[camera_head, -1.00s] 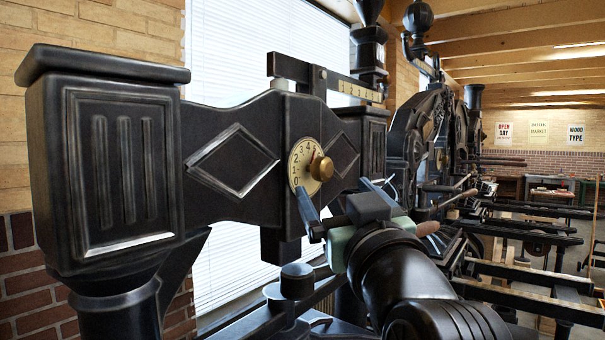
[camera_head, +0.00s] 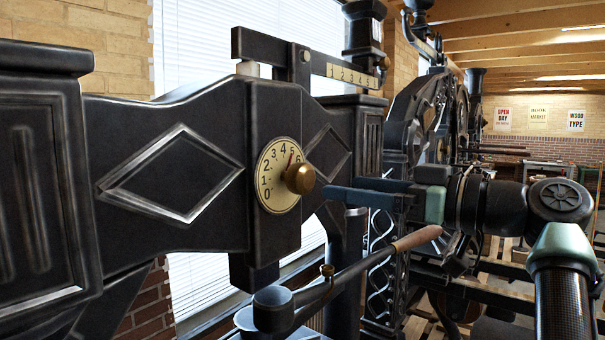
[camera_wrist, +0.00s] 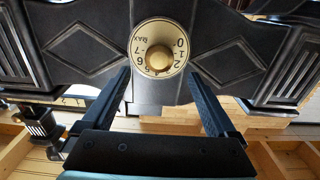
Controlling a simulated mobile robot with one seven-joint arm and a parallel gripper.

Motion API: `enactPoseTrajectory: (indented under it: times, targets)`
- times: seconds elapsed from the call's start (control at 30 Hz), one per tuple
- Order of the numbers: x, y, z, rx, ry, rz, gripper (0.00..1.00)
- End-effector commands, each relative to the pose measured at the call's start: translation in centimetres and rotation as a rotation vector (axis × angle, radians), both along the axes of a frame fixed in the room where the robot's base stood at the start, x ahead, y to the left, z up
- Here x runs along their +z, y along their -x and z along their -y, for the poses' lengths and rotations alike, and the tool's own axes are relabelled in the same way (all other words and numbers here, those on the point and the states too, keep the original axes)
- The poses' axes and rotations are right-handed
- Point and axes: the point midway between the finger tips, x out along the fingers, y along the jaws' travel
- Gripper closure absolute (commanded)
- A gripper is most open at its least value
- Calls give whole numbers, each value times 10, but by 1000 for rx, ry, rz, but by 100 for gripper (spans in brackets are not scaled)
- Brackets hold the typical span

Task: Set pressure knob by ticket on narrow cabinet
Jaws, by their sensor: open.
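The brass pressure knob (camera_head: 300,178) stands out from a round cream dial (camera_head: 273,188) on the black press. A red pointer mark shows near 4 to 5 in the head view. The knob (camera_wrist: 158,60) and dial (camera_wrist: 139,37) also show upside down in the wrist view. My gripper (camera_head: 338,190) is open and empty, to the right of the knob in the head view. In the wrist view my gripper (camera_wrist: 159,73) has its fingers on either side of the dial's lower edge, apart from the knob. I cannot make out a ticket or a narrow cabinet.
A wooden-handled lever (camera_head: 415,239) runs below my gripper. A numbered scale bar (camera_head: 352,76) sits above the dial. More presses stand behind, and posters (camera_head: 539,118) hang on the far wall.

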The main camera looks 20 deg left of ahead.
Motion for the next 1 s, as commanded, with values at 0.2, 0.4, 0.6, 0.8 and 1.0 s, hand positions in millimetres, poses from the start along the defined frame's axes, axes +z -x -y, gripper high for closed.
enactPoseTrajectory:
  times: [0.2,0.4,0.6,0.8,1.0]
  targets:
    - [5,-18,-45,2,1,-4,7]
    - [3,-31,-76,1,2,-4,7]
    - [1,-37,-90,-1,1,-3,7]
    - [-1,-38,-91,-2,1,-1,7]
    - [-1,-38,-91,-2,1,-2,25]
